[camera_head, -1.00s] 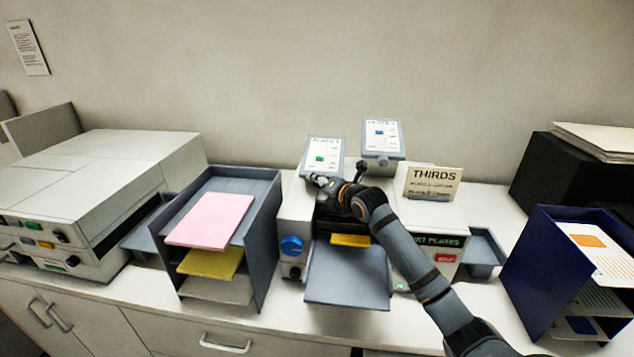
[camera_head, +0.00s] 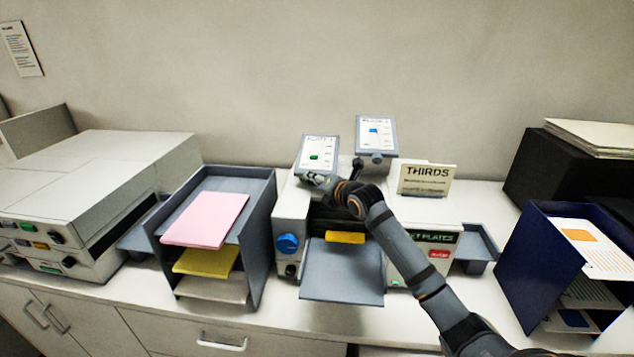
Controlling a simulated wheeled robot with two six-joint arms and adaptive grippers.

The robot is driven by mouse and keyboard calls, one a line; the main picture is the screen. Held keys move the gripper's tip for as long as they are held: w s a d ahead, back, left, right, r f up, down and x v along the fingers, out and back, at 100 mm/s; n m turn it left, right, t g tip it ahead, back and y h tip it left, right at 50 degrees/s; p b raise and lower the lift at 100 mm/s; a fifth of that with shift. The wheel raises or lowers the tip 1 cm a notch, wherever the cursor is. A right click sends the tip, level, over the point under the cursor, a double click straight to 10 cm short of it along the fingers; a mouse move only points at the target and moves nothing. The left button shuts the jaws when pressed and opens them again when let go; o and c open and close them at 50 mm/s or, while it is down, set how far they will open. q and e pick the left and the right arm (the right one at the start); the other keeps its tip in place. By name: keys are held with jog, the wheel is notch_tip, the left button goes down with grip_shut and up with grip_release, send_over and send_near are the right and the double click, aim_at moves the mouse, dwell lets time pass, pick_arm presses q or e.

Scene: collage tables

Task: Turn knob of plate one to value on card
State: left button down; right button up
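Two tilted grey panels stand at the back of the machine. The left panel (camera_head: 319,152) has a green marker and the right panel (camera_head: 376,134) a blue one; their small headings are too blurred to read surely. A round knob (camera_head: 376,158) shows under the right panel. My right gripper (camera_head: 313,179) is at the lower edge of the left panel, where it hides any knob; its fingers are too small to tell open from shut. A card (camera_head: 427,179) reading "THIRDS" stands on the machine; its smaller lines are unreadable. My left gripper is out of view.
The machine (camera_head: 291,207) has a blue dial (camera_head: 288,244) and a front tray (camera_head: 340,276). A grey paper rack (camera_head: 258,235) stands to its left, a dark blue rack (camera_head: 520,260) to its right. A box-like machine (camera_head: 105,165) fills the far left.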

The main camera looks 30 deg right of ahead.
jog(key=shift+f, duration=0.15)
dwell(0.6)
jog(key=o, duration=0.9)
jog(key=shift+w+a, duration=0.1)
jog(key=shift+w, duration=0.05)
jog(key=v, duration=0.6)
jog(key=shift+s+d, duration=0.2)
jog(key=shift+s, duration=0.1)
jog(key=shift+s+a, duration=0.1)
jog(key=shift+s, duration=0.35)
jog(key=shift+a, duration=0.1)
